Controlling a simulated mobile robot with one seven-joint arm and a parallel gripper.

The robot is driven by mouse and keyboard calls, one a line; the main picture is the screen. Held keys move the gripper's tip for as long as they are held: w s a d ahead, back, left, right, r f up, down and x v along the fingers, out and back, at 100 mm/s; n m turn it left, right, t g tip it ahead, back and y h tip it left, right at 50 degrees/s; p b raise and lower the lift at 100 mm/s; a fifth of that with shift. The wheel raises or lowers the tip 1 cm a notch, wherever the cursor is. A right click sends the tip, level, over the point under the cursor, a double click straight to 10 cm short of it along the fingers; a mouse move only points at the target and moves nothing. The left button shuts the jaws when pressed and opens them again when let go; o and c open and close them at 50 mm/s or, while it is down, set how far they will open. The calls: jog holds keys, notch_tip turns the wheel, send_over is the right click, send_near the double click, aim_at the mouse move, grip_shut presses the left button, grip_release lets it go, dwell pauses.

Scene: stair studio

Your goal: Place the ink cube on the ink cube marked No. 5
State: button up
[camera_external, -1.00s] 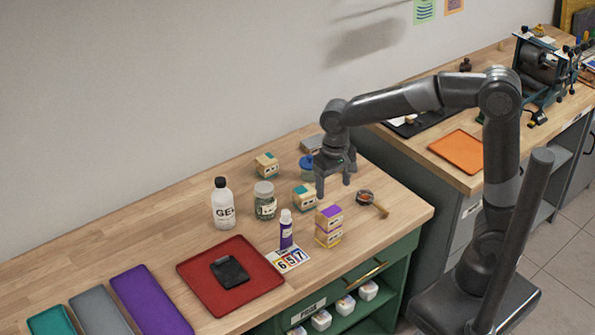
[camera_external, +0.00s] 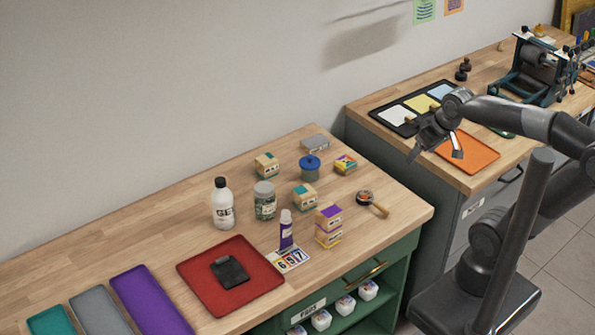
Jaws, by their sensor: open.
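Two teal-topped ink cubes stand apart on the left wooden bench, one farther back (camera_external: 267,165) and one nearer (camera_external: 305,196). Toward the front right, a purple-topped ink cube (camera_external: 329,215) rests on a second cube (camera_external: 328,237), roughly aligned. The numbers on the cubes are too small to read, so I cannot tell which is No. 5. My gripper (camera_external: 435,154) is open and empty, in the air by the orange tray, well right of the cubes.
Near the cubes are the blue-lidded jar (camera_external: 309,168), a glass jar (camera_external: 265,201), a white bottle (camera_external: 222,203), a purple tube (camera_external: 286,230) and a round wooden-handled tool (camera_external: 371,203). A red tray (camera_external: 232,277) lies left; the orange tray (camera_external: 470,154) is on the right bench.

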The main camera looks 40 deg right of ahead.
jog(key=shift+s+d+f+t, duration=0.15)
jog(key=shift+s+d+t, duration=0.05)
jog(key=shift+s+d, duration=0.5)
jog(key=shift+s+d+f+t, duration=0.15)
jog(key=shift+s+d+t, duration=0.05)
jog(key=shift+s+d, duration=0.5)
